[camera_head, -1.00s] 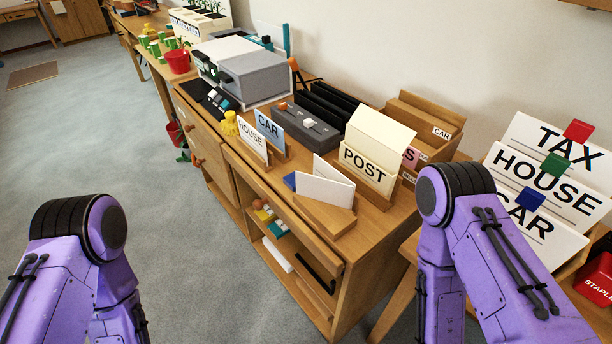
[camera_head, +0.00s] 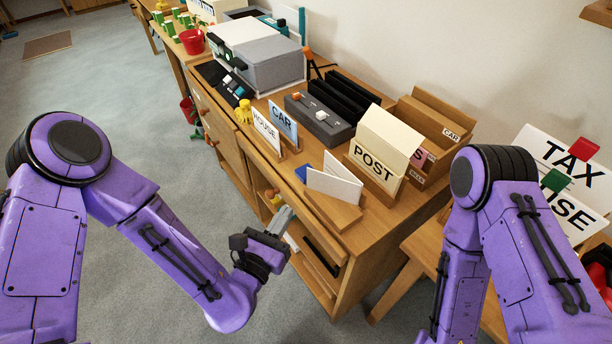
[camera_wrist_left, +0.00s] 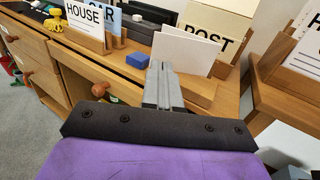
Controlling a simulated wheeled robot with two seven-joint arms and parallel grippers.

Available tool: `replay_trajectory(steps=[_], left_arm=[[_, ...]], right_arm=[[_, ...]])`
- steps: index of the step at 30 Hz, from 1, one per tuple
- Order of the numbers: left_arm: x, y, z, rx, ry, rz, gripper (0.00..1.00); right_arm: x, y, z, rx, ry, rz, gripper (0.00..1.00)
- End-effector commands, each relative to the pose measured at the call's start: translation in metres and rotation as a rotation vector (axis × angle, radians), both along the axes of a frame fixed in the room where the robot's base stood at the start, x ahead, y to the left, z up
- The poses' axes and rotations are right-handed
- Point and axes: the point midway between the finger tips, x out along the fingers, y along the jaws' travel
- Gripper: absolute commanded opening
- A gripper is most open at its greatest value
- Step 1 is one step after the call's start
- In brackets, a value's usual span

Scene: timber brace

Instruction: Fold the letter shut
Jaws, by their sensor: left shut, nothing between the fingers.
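The letter (camera_head: 333,185) is a white folded sheet standing partly open, like a tent card, on a wooden board (camera_head: 335,214) near the desk's front edge. It also shows in the left wrist view (camera_wrist_left: 184,54). A small blue block (camera_head: 302,172) sits at its left; it also shows in the left wrist view (camera_wrist_left: 136,60). My left gripper (camera_head: 284,216) is shut and empty, in front of the desk edge; in the left wrist view its fingers (camera_wrist_left: 161,72) point toward the letter, apart from it as far as I can tell. My right gripper is out of view; only my right arm shows.
A POST holder (camera_head: 374,168) with cream cards stands right of the letter. HOUSE (camera_head: 266,132) and CAR (camera_head: 283,121) cards stand to the left. A grey box with knobs (camera_head: 318,121) is behind. The desk's open shelves are below its front edge.

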Motion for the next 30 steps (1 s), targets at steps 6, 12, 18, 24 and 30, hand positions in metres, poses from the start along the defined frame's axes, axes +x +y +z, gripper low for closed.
replay_trajectory(steps=[6, 12, 18, 24, 30], left_arm=[[0.044, -0.021, 0.004, 0.004, -0.003, -0.001, 0.0], [0.08, -0.038, 0.003, 0.007, -0.001, -0.002, 0.0], [0.1, -0.047, 0.001, 0.008, 0.0, -0.001, 0.0], [0.104, -0.048, -0.001, 0.007, 0.001, -0.001, 0.0], [0.104, -0.047, -0.001, 0.007, 0.001, -0.001, 0.0]], right_arm=[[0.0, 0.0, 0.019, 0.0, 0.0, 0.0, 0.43], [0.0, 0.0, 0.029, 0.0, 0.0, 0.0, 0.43], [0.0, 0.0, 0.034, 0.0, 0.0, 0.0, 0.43], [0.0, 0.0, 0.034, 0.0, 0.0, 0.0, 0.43], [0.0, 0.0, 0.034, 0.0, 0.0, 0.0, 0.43]])
